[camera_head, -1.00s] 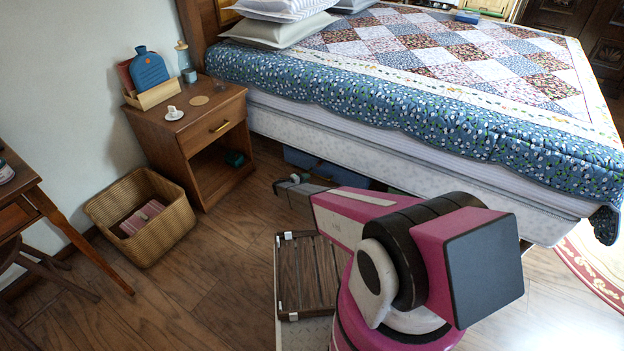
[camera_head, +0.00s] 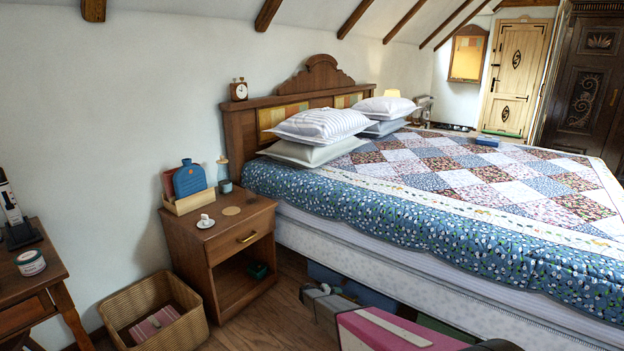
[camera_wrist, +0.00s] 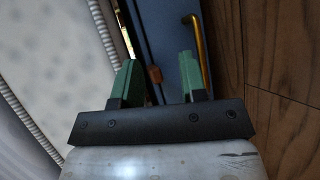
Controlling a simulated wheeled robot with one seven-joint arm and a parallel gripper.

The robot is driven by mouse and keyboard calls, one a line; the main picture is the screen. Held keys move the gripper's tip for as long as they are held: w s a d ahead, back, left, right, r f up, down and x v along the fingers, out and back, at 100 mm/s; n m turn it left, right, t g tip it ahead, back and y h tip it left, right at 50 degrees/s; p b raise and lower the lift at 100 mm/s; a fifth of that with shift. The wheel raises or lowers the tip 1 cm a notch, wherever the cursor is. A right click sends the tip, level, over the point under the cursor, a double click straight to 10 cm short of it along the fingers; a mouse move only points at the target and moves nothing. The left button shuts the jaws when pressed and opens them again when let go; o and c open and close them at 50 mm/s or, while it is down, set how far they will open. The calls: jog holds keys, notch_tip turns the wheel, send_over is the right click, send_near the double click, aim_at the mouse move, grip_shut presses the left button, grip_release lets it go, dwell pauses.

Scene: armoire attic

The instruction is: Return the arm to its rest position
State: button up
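My pink and grey arm (camera_head: 385,331) reaches in from the bottom edge of the head view, with only its front part showing. My gripper (camera_wrist: 158,75) is at its far end, low beside the bed's near side; in the head view its fingertips cannot be made out. In the wrist view two green fingers stand apart with nothing held between them. Beyond them is a dark blue case (camera_wrist: 168,30) with a brass handle (camera_wrist: 197,45) and a small brown piece. The fingers' distance from the case is unclear.
The bed (camera_head: 450,270) stands right above the gripper, with blue boxes (camera_head: 372,296) under it. A nightstand (camera_head: 222,243) and a wicker basket (camera_head: 192,328) stand to the left. A desk (camera_head: 25,278) is at the far left. Wooden floor (camera_wrist: 285,120) shows right of the case.

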jog(key=s+d+r+m+g+y, duration=0.2)
jog(key=s+d+r+y, duration=0.15)
jog(key=s+r, duration=0.7)
jog(key=s+d+r+m+g+y, duration=0.1)
jog(key=s+d+r+g+y, duration=0.2)
jog(key=s+r, duration=0.7)
jog(key=s+r+m+y, duration=0.2)
jog(key=s+r+y, duration=0.4)
jog(key=s+r, duration=1.1)
jog(key=shift+s+a+r+y, duration=0.3)
jog(key=shift+s+r+y, duration=0.05)
jog(key=shift+r, duration=0.15)
